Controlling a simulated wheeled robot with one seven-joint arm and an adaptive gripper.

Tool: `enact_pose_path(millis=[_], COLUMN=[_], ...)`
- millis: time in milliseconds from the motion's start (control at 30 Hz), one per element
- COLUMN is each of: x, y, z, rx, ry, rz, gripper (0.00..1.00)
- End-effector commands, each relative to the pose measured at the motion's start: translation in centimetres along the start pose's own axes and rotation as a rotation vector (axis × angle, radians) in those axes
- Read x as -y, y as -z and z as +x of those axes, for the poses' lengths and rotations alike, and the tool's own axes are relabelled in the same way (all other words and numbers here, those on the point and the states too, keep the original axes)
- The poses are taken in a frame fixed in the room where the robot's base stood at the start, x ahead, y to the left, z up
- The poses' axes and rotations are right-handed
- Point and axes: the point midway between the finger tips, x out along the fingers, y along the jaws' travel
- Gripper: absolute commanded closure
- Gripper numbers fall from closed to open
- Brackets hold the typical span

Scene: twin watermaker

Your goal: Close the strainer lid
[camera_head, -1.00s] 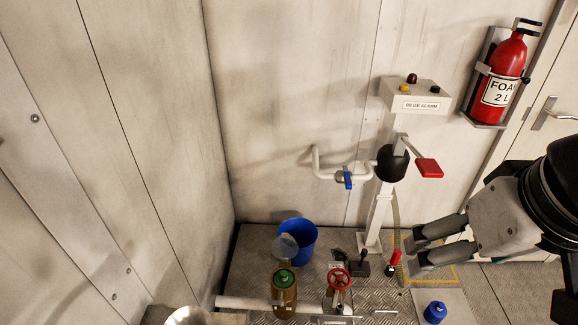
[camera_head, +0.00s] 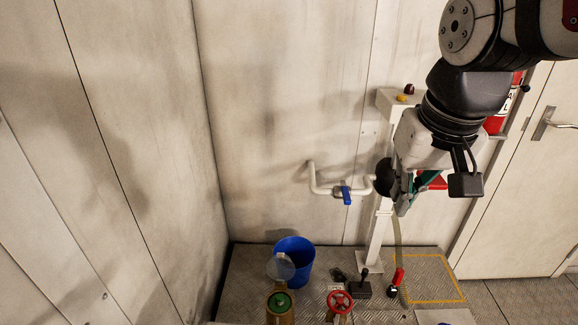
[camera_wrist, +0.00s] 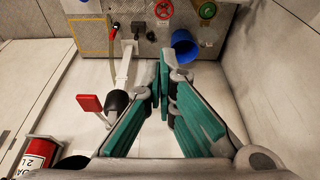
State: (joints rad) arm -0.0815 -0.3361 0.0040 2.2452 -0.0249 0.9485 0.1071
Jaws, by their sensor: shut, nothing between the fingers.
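The strainer (camera_head: 280,309) is a brass-coloured body with a green top, low in the head view and cut off by the bottom edge. Its round, clear-looking lid (camera_head: 281,267) stands raised behind the green top, in front of the blue bucket. The lid is open. My gripper (camera_head: 402,208) is up and to the right of the strainer, well apart from it, in front of the white post. Its teal-padded fingers (camera_wrist: 168,68) are shut and empty in the wrist view.
A blue bucket (camera_head: 295,258) stands behind the strainer, and a red handwheel (camera_head: 340,301) to its right. A white pipe with a blue valve handle (camera_head: 346,193) runs along the wall. The bilge alarm box (camera_head: 392,101) and a red lever paddle (camera_wrist: 90,103) are close to my arm.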

Motion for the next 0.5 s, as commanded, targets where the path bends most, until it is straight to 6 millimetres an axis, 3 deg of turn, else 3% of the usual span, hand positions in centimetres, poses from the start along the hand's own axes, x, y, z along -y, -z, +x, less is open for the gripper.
enact_pose_path(millis=[33,200,367,500], x=[0.6,2.9,5.5,8.0], y=[2.0,7.6,12.2,15.5], z=[2.1,7.3,13.4,19.5], rx=[0.017,0.053,0.088,0.118], ry=[0.000,0.002,0.003,0.002], rz=[-0.003,0.001,0.004,0.007], gripper=[1.00,1.00,1.00,1.00])
